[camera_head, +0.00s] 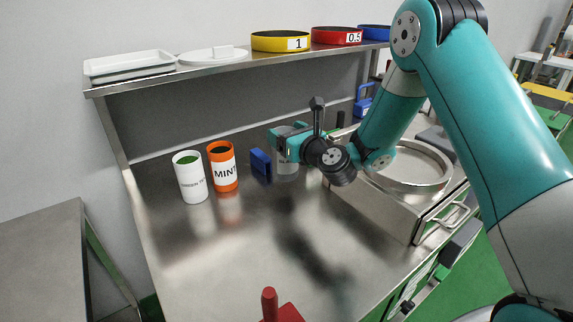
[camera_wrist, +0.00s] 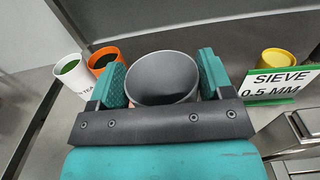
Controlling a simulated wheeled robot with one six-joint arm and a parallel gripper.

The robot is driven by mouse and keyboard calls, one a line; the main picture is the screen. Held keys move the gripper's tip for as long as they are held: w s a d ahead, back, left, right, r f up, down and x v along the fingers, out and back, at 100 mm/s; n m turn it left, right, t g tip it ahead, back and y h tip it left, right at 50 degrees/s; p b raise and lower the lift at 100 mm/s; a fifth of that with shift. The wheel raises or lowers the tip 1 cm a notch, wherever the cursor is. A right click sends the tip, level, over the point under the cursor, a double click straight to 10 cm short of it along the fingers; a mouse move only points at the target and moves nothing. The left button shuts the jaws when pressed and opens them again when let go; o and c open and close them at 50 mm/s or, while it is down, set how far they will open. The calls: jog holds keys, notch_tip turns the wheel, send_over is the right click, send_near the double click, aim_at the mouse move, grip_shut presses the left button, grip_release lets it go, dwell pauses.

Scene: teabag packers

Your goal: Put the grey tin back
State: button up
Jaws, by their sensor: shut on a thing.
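The grey tin (camera_head: 288,166) is between the fingers of my gripper (camera_head: 289,142), at the back of the steel worktop. In the wrist view my gripper (camera_wrist: 163,88) is shut on the grey tin (camera_wrist: 162,78), one teal finger on each side. The tin looks upright, with its open mouth towards the wrist camera and its inside empty. It is at or just above the worktop; I cannot tell if it touches. My gripper and arm hide part of the tin.
A white tin (camera_head: 191,177) with green contents and an orange MINT tin (camera_head: 223,166) stand left of a blue block (camera_head: 261,162). A yellow tin (camera_wrist: 277,61) is behind a sieve sign (camera_wrist: 278,84). A steel box (camera_head: 400,205) stands right. The front worktop (camera_head: 240,240) is largely clear.

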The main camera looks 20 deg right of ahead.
jog(key=shift+f+b, duration=1.15)
jog(key=shift+f, duration=1.65)
jog(key=shift+f, duration=0.2)
jog(key=o, duration=1.2)
jog(key=shift+r, duration=0.1)
jog(key=shift+c, duration=0.2)
jog(key=shift+r, duration=0.1)
jog(key=shift+s+b, duration=0.2)
jog(key=shift+b, duration=0.1)
jog(key=b+v, duration=1.1)
jog(key=shift+s, duration=0.3)
